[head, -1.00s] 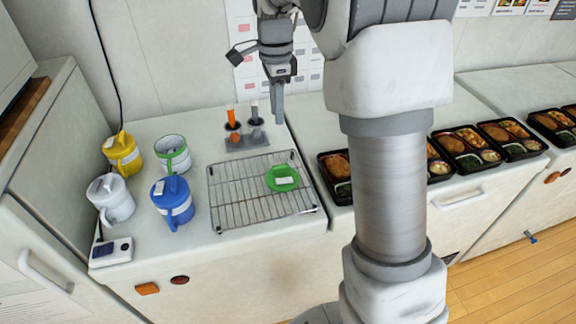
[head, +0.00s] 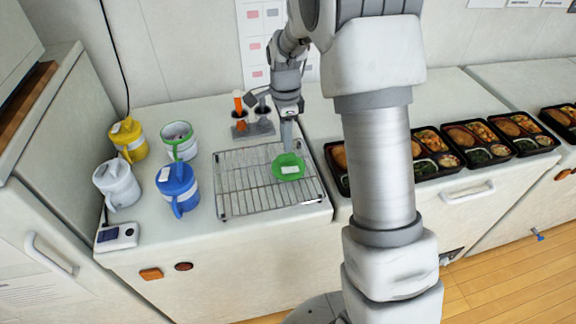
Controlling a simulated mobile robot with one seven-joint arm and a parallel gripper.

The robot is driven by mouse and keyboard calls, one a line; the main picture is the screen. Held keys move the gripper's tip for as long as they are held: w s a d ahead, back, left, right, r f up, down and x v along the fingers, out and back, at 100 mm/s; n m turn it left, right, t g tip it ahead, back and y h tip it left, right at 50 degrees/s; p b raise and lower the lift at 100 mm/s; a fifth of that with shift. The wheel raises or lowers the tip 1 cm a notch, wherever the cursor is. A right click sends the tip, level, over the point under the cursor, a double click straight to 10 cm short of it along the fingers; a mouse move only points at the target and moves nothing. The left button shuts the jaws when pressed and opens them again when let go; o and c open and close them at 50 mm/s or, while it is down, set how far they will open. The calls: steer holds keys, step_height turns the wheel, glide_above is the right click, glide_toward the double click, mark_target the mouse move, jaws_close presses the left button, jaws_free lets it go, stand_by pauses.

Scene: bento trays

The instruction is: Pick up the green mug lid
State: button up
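The green mug lid (head: 289,173) lies on the wire rack (head: 235,204), toward its right side, with a pale label or tab on top. My gripper (head: 286,148) points down just above and behind the lid's far edge. I see it nearly edge-on, so its finger spacing and any contact with the lid cannot be made out. The mug with a green rim (head: 181,150) stands open-topped to the left of the rack.
A yellow mug (head: 135,143), a white mug (head: 124,193) and a blue mug (head: 172,202) stand lidded at left. A holder (head: 262,126) with orange and grey handles sits behind the rack. Several bento trays (head: 474,160) line the counter at right.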

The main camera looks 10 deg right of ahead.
mark_target(288, 165)
step_height(288, 165, down, 5)
steer(key=shift+d+r, duration=0.1)
steer(key=shift+r, duration=0.1)
jaws_close()
